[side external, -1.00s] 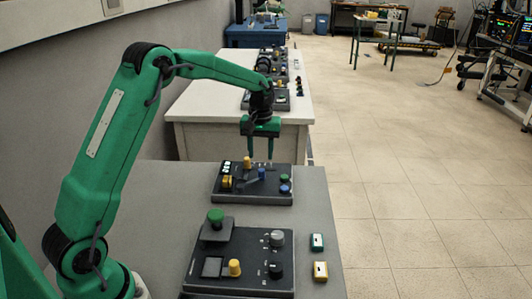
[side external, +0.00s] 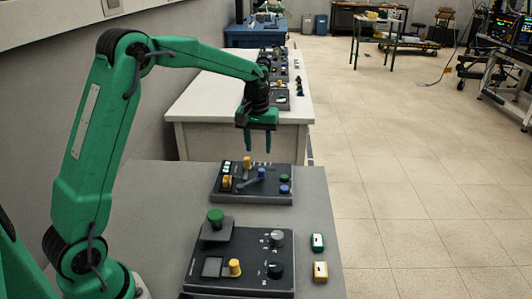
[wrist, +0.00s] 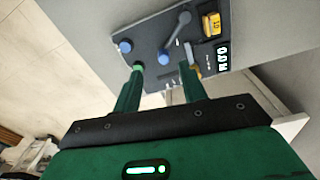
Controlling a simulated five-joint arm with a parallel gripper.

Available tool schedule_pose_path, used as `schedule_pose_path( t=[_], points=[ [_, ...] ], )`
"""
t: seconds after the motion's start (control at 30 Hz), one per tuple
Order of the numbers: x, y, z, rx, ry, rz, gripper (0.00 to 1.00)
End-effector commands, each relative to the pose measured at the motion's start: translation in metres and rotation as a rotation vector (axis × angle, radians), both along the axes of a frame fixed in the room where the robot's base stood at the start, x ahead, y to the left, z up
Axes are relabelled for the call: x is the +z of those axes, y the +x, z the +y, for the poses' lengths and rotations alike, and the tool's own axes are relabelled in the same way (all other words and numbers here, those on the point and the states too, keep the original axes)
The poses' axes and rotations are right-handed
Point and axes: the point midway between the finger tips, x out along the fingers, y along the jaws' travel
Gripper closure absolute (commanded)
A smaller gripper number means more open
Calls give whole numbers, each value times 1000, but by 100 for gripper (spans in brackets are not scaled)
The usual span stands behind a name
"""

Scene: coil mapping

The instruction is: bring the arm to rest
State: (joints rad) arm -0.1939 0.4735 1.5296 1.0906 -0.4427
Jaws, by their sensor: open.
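My gripper (side external: 258,149) is open and empty, hanging fingers down above the far edge of the far control panel (side external: 225,194). Its green fingers also show in the wrist view (wrist: 161,70), apart, with nothing between them. The far panel (wrist: 150,40) carries a yellow knob (side external: 247,163), a yellow block (side external: 226,182), a blue knob (side external: 262,173), a lever, a green button (side external: 284,178) and a blue button (side external: 284,189). The fingertips look clear of the panel, though their exact height is hard to tell.
A nearer panel (side external: 250,255) has a green mushroom button (side external: 216,216), a yellow knob (side external: 234,267) and dials. A green-white block (side external: 318,243) and a yellow-white block (side external: 320,271) lie to its right. A white table (side external: 195,105) with more panels stands behind.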

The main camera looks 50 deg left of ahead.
Motion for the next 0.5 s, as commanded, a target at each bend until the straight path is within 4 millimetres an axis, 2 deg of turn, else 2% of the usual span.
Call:
schedule_pose_path(
  t=[0.03, 0.2, 0.5],
  points=[
    [12, -7, -5, -21, 3, -17, 58],
    [40, -33, -20, -87, 16, -62, 58],
    [79, -84, -44, -207, 41, -143, 58]
  ],
)
